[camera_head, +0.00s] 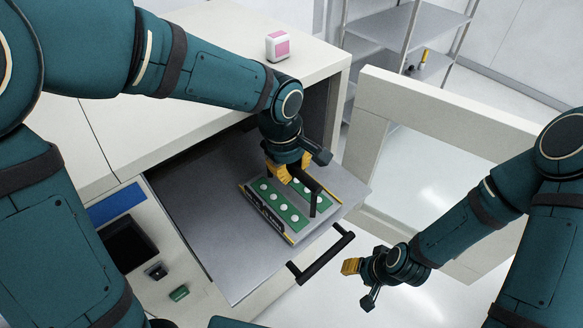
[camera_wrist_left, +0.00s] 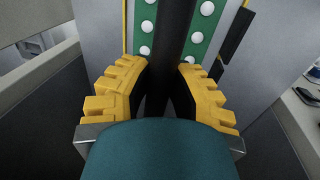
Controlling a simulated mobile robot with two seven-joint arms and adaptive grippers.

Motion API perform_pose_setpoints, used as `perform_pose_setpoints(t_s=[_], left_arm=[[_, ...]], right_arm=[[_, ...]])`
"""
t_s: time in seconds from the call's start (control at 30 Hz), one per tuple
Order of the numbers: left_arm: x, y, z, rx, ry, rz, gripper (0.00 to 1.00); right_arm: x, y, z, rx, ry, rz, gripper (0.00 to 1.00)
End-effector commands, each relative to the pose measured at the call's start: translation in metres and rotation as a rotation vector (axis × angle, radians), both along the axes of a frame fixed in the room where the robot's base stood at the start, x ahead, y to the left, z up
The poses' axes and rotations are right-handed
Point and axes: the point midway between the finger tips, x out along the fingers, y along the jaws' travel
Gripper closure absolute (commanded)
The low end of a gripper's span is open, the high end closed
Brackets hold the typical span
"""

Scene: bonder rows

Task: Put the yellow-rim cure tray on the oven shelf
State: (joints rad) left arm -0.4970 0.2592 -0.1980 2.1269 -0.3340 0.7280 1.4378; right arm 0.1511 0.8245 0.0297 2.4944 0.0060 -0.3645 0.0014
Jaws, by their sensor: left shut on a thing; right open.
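The cure tray (camera_head: 291,233) has a yellow rim, green strips with white round pieces, and a dark handle (camera_head: 313,200) standing over it. It is over the front right part of the pulled-out grey oven shelf (camera_head: 205,205); I cannot tell whether it touches. My left gripper (camera_head: 290,172) is shut on the tray's handle from above. In the left wrist view the yellow fingers (camera_wrist_left: 165,95) flank the dark handle, with the tray's green strips (camera_wrist_left: 145,28) beyond. My right gripper (camera_head: 361,280) is open and empty, right of the shelf's front.
A black pull handle (camera_head: 321,257) juts from the shelf's front edge. A pale open door frame (camera_head: 374,130) stands at the right. A pink-and-white block (camera_head: 278,46) sits on the white cabinet top. A blue pad (camera_head: 116,205) and a green piece (camera_head: 179,293) are at the left.

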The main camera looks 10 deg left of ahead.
Motion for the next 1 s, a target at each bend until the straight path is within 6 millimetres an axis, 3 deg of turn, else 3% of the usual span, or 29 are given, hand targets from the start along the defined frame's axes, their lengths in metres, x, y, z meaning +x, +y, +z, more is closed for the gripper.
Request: perform_pose_setpoints(t_s=[0.13, 0.5, 0.53, 0.6, 1.0], left_arm=[[0.004, 0.0008, -0.0096, 0.0, -0.002, 0.0, 1.0], [0.0044, 0.0005, -0.0134, -0.001, -0.003, 0.0, 1.0], [0.0041, 0.0007, -0.0134, -0.001, -0.002, 0.0, 0.73], [0.0041, 0.0007, -0.0128, -0.001, -0.002, 0.0, 0.54], [0.004, 0.0008, -0.0072, -0.001, -0.003, 0.0, 0.54]], right_arm=[[0.0002, -0.0001, 0.0017, 0.0, 0.0, 0.0, 0.53], [0.0, 0.0, -0.002, 0.0, 0.0, 0.0, 0.53], [-0.0001, 0.0001, -0.0016, 0.0, 0.0, 0.0, 0.53], [0.0, 0.0001, -0.001, 0.0, 0.0, 0.0, 0.53], [0.0001, -0.0003, 0.0028, 0.0, -0.001, 0.0, 0.53]])
